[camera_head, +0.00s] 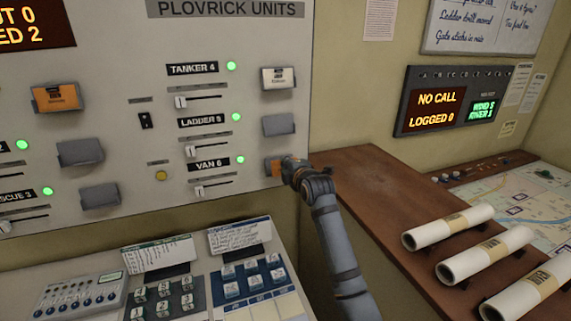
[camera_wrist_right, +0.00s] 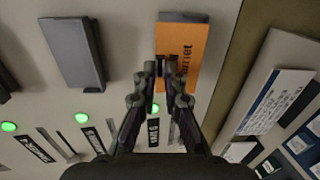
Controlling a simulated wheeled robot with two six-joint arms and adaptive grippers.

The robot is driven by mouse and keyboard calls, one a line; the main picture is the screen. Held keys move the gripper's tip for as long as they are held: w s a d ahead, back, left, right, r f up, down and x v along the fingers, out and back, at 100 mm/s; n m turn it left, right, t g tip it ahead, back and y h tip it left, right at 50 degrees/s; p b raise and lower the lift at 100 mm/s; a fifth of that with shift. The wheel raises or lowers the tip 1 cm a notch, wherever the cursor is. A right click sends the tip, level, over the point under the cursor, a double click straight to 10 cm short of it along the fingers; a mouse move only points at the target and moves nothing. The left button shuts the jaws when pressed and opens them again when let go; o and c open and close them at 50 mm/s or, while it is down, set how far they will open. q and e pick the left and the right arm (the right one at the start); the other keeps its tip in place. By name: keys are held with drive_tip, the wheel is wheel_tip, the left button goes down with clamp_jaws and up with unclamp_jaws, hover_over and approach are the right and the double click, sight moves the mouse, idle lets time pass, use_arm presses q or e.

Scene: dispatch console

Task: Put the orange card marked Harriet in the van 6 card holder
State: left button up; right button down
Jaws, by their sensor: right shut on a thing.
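The orange card (camera_head: 273,168), with lettering ending in "rriet" in the right wrist view (camera_wrist_right: 188,42), is at the van 6 card holder on the wall panel. My right gripper (camera_head: 290,169) is shut on the card's near edge; its fingertips also show in the right wrist view (camera_wrist_right: 160,70). A dark edge of the van 6 holder (camera_wrist_right: 186,17) shows past the card's far end. The card covers most of the holder, and I cannot tell whether it is seated in it or just in front. My left gripper is not in view.
The tanker 4 holder (camera_head: 278,78) has a pale card. Another orange card (camera_head: 56,97) sits in a holder at left. A brown desk (camera_head: 375,185) with rolled papers (camera_head: 448,227) stands right of my arm.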

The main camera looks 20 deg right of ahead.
drive_tip(key=shift+b+x, duration=0.65)
drive_tip(key=shift+x, duration=1.55)
drive_tip(key=c, duration=1.4)
unclamp_jaws()
drive_tip(key=shift+w+f, duration=0.15)
drive_tip(key=shift+f, duration=0.15)
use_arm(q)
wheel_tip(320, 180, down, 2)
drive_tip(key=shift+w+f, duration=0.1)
use_arm(e)
drive_tip(key=shift+o, duration=0.2)
